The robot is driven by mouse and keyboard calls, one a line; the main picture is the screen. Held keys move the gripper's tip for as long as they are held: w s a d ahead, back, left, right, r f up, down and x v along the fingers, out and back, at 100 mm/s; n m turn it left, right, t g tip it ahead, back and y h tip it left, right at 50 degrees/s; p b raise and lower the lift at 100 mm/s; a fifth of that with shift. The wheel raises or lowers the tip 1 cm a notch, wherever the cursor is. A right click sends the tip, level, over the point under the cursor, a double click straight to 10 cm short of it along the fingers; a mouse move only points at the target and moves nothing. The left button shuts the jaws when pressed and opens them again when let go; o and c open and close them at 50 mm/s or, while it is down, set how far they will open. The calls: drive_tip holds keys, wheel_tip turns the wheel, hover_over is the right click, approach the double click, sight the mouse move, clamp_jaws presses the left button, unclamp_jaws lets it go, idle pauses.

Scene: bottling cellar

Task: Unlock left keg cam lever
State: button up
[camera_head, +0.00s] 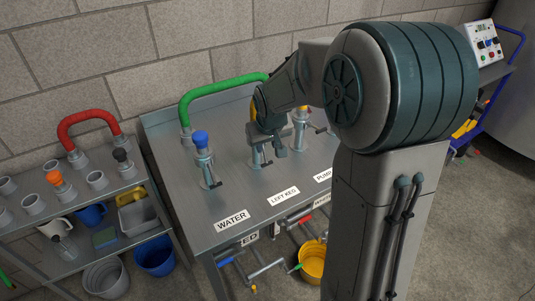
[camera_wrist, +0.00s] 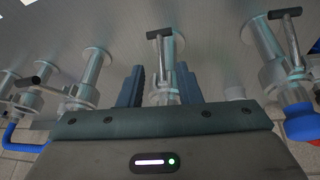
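The left keg port (camera_wrist: 162,88) stands in the middle of the wrist view, with its dark T-shaped cam lever (camera_wrist: 160,34) pointing away from my gripper. In the head view, the left keg port (camera_head: 257,158) is partly hidden behind my gripper, above the LEFT KEG label (camera_head: 283,196). My gripper (camera_wrist: 159,84) is open, its two dark fingers apart on either side of the port. No contact between fingers and lever is visible. My gripper (camera_head: 275,148) shows only partly in the head view, so its fingertips are hard to make out there.
The blue-capped water port (camera_head: 202,160) stands close on the left, with the WATER label (camera_head: 231,221) before it. A green hose (camera_head: 222,86) arches behind. A shelf (camera_head: 95,205) with cups adjoins the steel table (camera_head: 180,185). A yellow bucket (camera_head: 312,262) stands below.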

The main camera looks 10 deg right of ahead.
sight(265, 155)
drive_tip(key=x, duration=0.7)
drive_tip(key=shift+f, duration=0.1)
drive_tip(key=shift+c, duration=0.3)
clamp_jaws()
drive_tip(key=shift+d, duration=0.1)
